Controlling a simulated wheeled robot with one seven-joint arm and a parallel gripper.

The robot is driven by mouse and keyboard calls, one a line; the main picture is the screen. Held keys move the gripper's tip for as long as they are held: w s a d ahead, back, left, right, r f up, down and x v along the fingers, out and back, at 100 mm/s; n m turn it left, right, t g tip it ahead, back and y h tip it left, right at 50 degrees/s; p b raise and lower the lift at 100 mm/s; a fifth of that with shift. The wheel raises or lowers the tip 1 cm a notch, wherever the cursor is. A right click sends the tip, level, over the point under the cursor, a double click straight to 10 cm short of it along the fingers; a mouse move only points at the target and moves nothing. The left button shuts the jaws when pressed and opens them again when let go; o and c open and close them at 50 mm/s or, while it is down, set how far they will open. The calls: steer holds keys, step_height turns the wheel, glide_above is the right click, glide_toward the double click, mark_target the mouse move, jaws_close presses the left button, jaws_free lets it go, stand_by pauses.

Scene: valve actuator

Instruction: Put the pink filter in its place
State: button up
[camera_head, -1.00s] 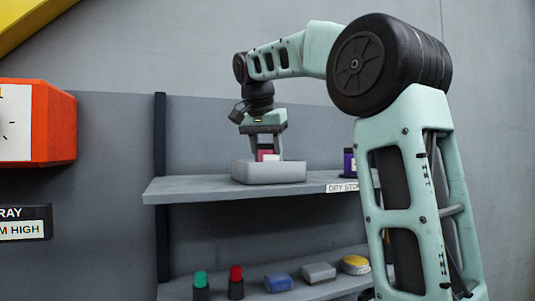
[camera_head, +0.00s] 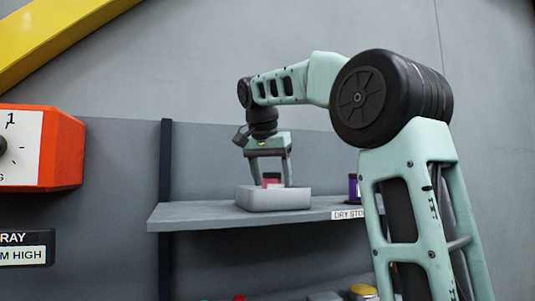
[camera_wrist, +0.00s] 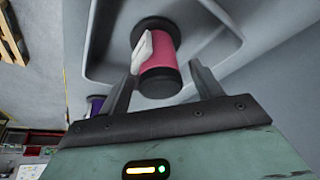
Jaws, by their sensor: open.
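The pink filter (camera_wrist: 162,60) is a pink cylinder with black ends and a white tab on its side. In the wrist view it is inside a grey tray (camera_wrist: 228,45). In the head view only a bit of the pink filter (camera_head: 271,178) shows above the rim of the grey tray (camera_head: 272,200), which stands on the upper shelf. My gripper (camera_head: 270,184) points down over the tray with its fingers apart. In the wrist view my gripper's fingers (camera_wrist: 158,88) are open on either side of the filter's near end, and I cannot tell whether they touch it.
A lower shelf holds small items, partly cut off, including a yellow one (camera_head: 363,292). An orange box (camera_head: 62,148) is on the wall at left.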

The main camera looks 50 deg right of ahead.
steer(key=v, duration=1)
steer(key=shift+a+r, duration=0.2)
steer(key=shift+r, duration=0.2)
